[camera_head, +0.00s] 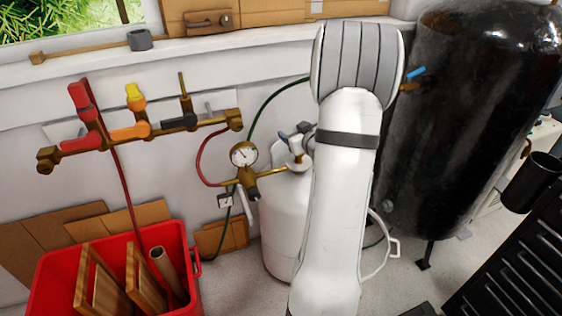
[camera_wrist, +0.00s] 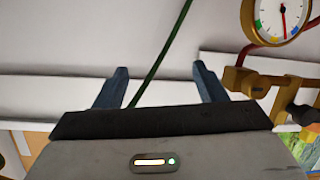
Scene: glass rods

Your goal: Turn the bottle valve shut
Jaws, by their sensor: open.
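The white gas bottle (camera_head: 283,222) stands on the floor against the wall, partly behind my arm in the head view. Its valve (camera_head: 297,160) is at the top, joined to a brass regulator (camera_head: 252,181) with a round gauge (camera_head: 243,154). Small grey-blue parts show just above the valve; I cannot tell whether they are its handle or my fingertips. My gripper (camera_wrist: 162,70) is open and empty in the wrist view, with a green hose (camera_wrist: 165,50) crossing behind the gap between its fingers. The gauge (camera_wrist: 284,15) shows at upper right there. The valve is not visible in that view.
A large black tank (camera_head: 460,110) stands to the right. A brass manifold (camera_head: 140,140) with coloured handles is on the wall at left. A red hose (camera_head: 201,158) runs to the regulator. A red bin (camera_head: 55,265) holds wood below. A black cabinet (camera_head: 515,265) is at lower right.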

